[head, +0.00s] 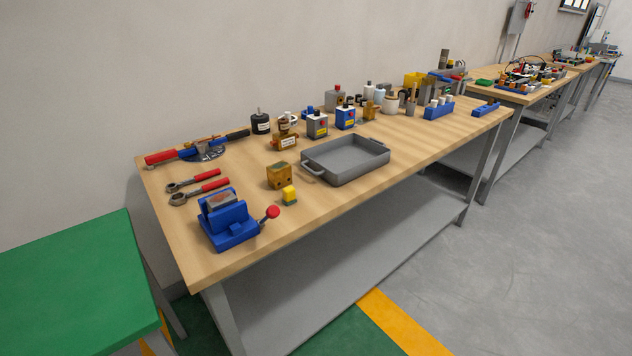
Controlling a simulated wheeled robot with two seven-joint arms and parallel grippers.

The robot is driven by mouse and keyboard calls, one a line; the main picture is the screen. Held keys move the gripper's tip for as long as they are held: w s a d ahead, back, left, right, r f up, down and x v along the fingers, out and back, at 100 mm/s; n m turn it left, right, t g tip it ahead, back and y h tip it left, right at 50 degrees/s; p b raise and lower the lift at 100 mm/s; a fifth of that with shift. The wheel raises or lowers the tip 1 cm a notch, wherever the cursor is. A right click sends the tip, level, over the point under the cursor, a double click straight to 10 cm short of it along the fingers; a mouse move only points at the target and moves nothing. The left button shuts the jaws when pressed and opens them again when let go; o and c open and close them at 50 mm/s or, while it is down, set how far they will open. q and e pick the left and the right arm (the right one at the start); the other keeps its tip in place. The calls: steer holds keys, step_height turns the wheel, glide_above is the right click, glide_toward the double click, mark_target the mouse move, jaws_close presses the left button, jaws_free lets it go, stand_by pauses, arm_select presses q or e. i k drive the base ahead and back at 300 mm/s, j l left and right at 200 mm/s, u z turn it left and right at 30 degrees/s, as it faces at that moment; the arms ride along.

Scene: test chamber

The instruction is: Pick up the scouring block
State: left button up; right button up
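A small yellow and green block (289,196), which looks like the scouring block, sits on the wooden workbench (350,195) near its front edge. A brown wooden-looking cube (279,176) stands just behind it. A blue vise (230,221) with a red-knobbed handle (272,212) is to its left, with the knob close to the block. A grey tray (346,172) with a handle is to its right. Neither of my grippers is in view.
Wrenches with red handles (205,190) lie behind the vise. Several bottles, boxes and blue holders (438,112) line the bench's back and right. A green table (70,285) stands at the left. The bench front between vise and tray is mostly clear.

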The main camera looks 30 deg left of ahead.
mark_target(290, 192)
steer(key=u, duration=1.05)
